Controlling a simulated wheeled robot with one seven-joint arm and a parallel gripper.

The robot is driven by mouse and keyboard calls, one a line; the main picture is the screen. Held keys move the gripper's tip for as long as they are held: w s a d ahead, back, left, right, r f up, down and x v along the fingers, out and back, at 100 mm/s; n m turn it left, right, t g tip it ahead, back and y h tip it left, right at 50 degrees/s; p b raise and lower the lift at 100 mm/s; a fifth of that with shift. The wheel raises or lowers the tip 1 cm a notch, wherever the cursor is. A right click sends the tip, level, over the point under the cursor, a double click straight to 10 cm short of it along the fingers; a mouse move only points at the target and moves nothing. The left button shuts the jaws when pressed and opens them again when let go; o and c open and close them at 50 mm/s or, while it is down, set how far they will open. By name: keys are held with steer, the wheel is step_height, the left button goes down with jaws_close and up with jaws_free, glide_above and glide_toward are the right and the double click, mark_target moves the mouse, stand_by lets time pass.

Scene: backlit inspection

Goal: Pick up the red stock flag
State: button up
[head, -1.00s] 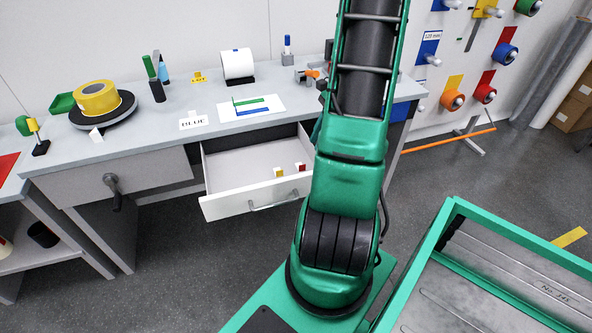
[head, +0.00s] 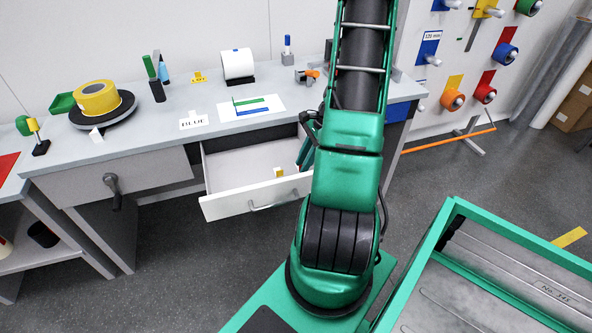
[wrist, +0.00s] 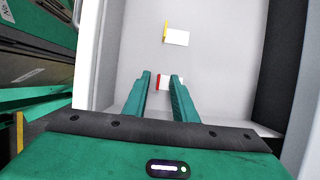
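The red stock flag (wrist: 164,82), a small white piece with a red edge, lies in the open drawer. In the wrist view it shows between and beyond my gripper's fingertips (wrist: 161,76). My gripper is open, its two green fingers apart, and the right finger covers part of the flag's white side. I cannot tell the height left between fingertips and flag. In the head view my arm hides the red flag.
A yellow flag (wrist: 176,36) lies farther along the drawer floor; it also shows in the head view (head: 279,171). The pale drawer (head: 230,203) has raised walls around the gripper. The desk top (head: 205,100) is above and behind it.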

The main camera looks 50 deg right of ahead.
jaws_close()
stand_by(0.3)
